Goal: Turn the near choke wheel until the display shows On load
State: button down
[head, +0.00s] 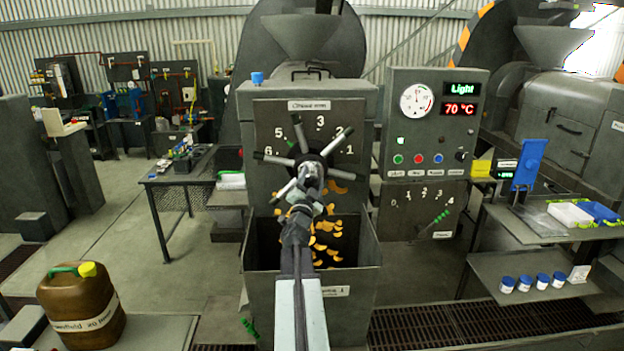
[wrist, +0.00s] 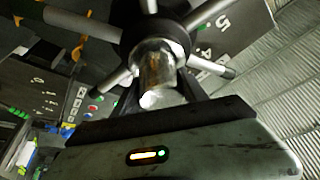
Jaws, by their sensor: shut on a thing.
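The near choke wheel (head: 282,160) is a dark hub with several metal spokes tipped in black, on the front of the near expeller. A numbered dial plate (head: 340,112) lies behind it. My gripper (head: 309,186) reaches up from below and is shut on the wheel's shiny central stub, which shows between the dark fingers in the wrist view (wrist: 157,78). The wheel hub (wrist: 150,32) fills the top of that view. The display (head: 462,89) on the panel to the right reads "Light" in green. A red readout below it shows 70 °C.
Orange pieces of cake (head: 330,226) fall into an open metal bin (head: 345,275) below the wheel. A side table (head: 180,178) stands left. A brown jerrycan (head: 80,312) is at front left. A shelved bench (head: 530,275) with blue-lidded jars (head: 525,283) stands right.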

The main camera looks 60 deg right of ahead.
jog(key=shift+w, duration=0.1)
jog(key=c, duration=0.6)
grip_release()
jog(key=shift+s+a+f, duration=0.2)
jog(key=shift+a+f, duration=0.05)
jog(key=shift+a, duration=0.25)
jog(key=b+v, duration=0.2)
jog(key=v, duration=0.5)
jog(key=shift+d+r, duration=0.1)
